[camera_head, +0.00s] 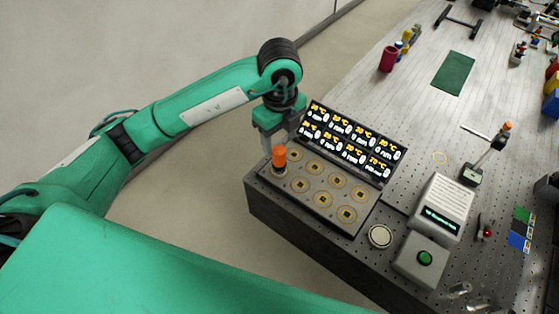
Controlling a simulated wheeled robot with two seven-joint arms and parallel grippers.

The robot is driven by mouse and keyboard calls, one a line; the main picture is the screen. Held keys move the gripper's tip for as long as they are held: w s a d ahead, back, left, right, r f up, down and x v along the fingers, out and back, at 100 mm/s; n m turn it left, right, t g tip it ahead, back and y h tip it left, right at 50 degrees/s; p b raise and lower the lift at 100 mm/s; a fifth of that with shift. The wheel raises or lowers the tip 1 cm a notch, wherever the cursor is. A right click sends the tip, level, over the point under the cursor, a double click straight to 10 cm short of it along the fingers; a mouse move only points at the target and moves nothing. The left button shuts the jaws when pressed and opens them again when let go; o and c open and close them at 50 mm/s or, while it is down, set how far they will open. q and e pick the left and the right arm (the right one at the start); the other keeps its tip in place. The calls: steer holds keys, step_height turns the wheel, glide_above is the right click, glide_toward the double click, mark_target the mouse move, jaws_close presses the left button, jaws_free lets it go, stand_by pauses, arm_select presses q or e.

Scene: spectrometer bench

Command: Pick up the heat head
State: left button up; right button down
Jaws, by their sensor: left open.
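My left gripper (278,137) points down over the far left corner of a dark multi-position heater block (317,203). It is open. A small orange-topped piece (279,157) stands upright at that corner of the block, just below or in front of the fingers. I cannot tell whether the fingers touch it. No label shows which piece is the heat head; another orange-topped piece (506,127) sits on a small stand at the right. My right gripper is not in view.
Behind the block is a tilted display panel (350,143) with several temperature readouts. A grey instrument (440,209) and a box with a green button (424,258) stand to the right. A round white disc (380,236) lies between. Bench space behind the panel is mostly clear.

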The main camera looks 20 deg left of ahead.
mark_target(279, 149)
arm_select(q)
step_height(279, 149, down, 3)
steer(key=shift+s+r+p, duration=0.1)
steer(key=shift+r+p, duration=0.05)
steer(key=shift+p, duration=0.15)
steer(key=shift+f, duration=0.25)
steer(key=f, duration=0.1)
steer(key=f+p, duration=0.2)
steer(key=f, duration=0.1)
steer(key=shift+s+f, duration=0.1)
steer(key=shift+s, duration=0.15)
steer(key=shift+f, duration=0.35)
steer(key=shift+c, duration=1)
steer(key=shift+w, duration=0.1)
jaws_close()
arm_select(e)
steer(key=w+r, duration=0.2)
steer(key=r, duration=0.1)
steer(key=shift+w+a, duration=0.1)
arm_select(q)
steer(key=shift+r, duration=0.1)
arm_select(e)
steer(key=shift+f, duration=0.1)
